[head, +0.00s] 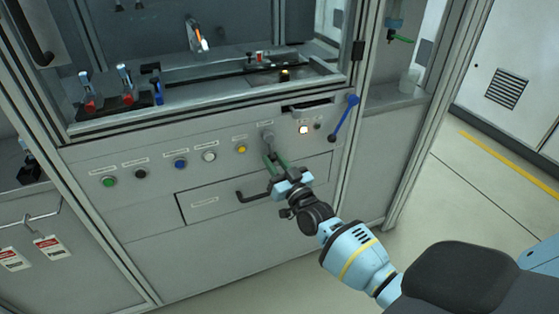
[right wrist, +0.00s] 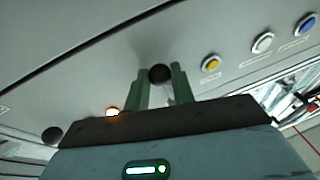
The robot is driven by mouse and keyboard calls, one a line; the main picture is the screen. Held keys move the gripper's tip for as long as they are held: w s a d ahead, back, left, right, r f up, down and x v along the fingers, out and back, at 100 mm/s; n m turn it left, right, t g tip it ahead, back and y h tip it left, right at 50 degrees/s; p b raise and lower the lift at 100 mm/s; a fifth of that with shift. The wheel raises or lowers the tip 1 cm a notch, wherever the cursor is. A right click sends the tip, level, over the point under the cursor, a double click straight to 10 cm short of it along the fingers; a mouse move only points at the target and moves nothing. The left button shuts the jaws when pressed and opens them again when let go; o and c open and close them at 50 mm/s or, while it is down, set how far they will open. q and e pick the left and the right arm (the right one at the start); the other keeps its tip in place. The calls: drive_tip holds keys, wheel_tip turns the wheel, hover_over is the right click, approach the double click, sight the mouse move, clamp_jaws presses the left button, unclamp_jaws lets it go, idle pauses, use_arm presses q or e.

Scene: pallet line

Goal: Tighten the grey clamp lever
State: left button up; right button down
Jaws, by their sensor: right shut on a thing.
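The grey clamp lever (head: 267,136) is on the sloped front panel of the cabinet, between the yellow button and the lit white button. My right gripper (head: 271,160) reaches up to it from below, its green fingers shut on it. In the right wrist view, a dark round knob (right wrist: 160,73) sits between the two green fingertips (right wrist: 162,82). The fingers hide part of the lever, and I cannot tell its exact angle. My left gripper is not in view.
A yellow button (head: 241,149) and a lit button (head: 303,130) flank the lever. A blue-handled lever (head: 343,118) is further right. Below is a drawer with a black handle (head: 254,196). Several more buttons run left. Free floor lies at the right.

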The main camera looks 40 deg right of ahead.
drive_tip(key=shift+a+m, duration=0.3)
drive_tip(key=shift+m, duration=0.3)
drive_tip(key=shift+w+a, duration=0.1)
drive_tip(key=c, duration=1.2)
unclamp_jaws()
drive_tip(key=shift+p+v, duration=0.35)
drive_tip(key=shift+v, duration=3.6)
drive_tip(key=shift+a+f, duration=0.1)
